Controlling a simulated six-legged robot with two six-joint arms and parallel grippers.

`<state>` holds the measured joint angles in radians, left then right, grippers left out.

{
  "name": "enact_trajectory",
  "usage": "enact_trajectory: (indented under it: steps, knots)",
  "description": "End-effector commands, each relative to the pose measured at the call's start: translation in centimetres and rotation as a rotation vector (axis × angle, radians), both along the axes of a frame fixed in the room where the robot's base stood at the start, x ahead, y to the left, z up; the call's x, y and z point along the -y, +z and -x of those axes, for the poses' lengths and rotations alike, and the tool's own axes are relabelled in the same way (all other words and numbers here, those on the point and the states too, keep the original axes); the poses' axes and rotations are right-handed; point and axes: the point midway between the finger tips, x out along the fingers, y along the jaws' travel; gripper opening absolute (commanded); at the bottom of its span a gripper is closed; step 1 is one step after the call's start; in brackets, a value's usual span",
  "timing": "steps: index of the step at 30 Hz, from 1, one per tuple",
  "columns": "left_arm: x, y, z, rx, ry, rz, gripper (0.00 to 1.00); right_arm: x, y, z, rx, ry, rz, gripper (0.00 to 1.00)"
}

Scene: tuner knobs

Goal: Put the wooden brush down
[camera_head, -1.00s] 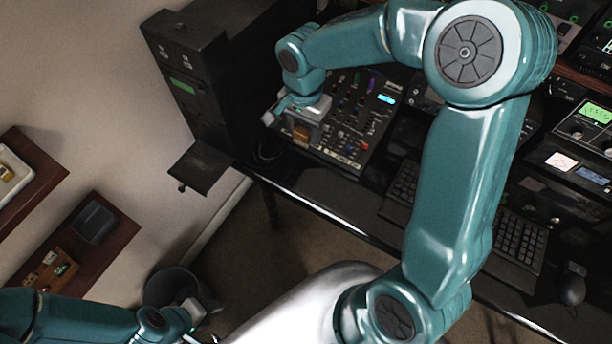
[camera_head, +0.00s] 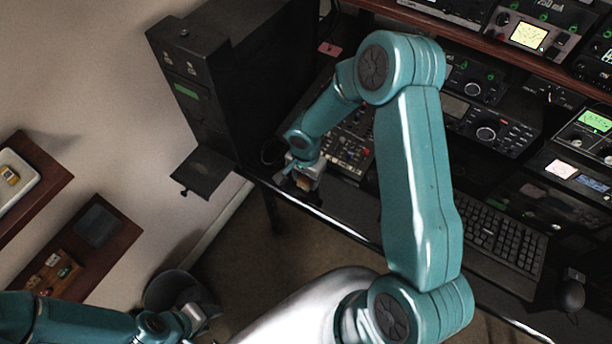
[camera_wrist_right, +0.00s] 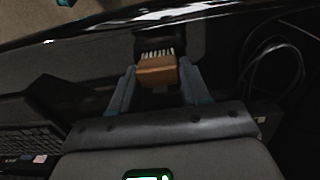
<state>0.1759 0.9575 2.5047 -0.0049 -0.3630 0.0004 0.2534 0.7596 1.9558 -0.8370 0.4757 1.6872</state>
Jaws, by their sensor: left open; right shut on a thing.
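The wooden brush (camera_wrist_right: 157,72) is a small orange-brown block with pale bristles, seen between the fingers of my right gripper (camera_wrist_right: 157,88) in the right wrist view. My right gripper is shut on it. In the head view the right gripper (camera_head: 303,180) is over the front edge of the black desk (camera_head: 345,205), with a bit of the brush (camera_head: 303,184) showing below it. I cannot tell whether the brush touches the desk. My left gripper (camera_head: 203,318) is at the lower left, by a dark bin, open, with its fingers hardly visible.
A mixer panel (camera_head: 350,150) lies just behind the right gripper. A tall black cabinet (camera_head: 235,85) with a lowered flap (camera_head: 205,173) stands to the left. A keyboard (camera_head: 500,235) and mouse (camera_head: 570,295) are to the right. Cables (camera_wrist_right: 275,65) lie beside the gripper.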

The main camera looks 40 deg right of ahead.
Motion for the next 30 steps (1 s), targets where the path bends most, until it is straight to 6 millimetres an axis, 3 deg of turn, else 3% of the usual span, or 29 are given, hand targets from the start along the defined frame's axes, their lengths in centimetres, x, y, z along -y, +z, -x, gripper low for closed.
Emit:
enact_trajectory:
  steps: [11, 12, 13, 14, 26, 30]
  knots:
    - [0.0, -0.7, 0.0, 0.000, 0.000, 0.000, 0.46, 0.0, -0.4, 0.0, 0.000, 0.000, 0.001, 0.18]
    - [0.0, -0.5, 0.0, 0.000, 0.000, 0.000, 0.46, 0.0, -0.2, 0.0, 0.000, 0.000, 0.001, 0.59]
    - [0.0, -0.5, 0.0, 0.000, 0.000, 0.000, 0.46, 0.0, -0.2, 0.0, 0.000, 0.000, 0.001, 0.69]
    - [0.0, -0.5, 0.0, 0.000, 0.000, 0.000, 0.46, 0.0, -0.2, 0.0, 0.000, 0.000, 0.001, 0.72]
    - [0.0, 0.2, 0.0, 0.000, 0.000, 0.000, 0.46, 0.0, 0.7, -0.1, 0.003, 0.000, 0.001, 0.72]
    - [0.0, 0.0, 0.0, 0.000, 0.000, 0.000, 0.46, 0.0, 3.6, -0.1, 0.007, 0.000, 0.001, 0.72]
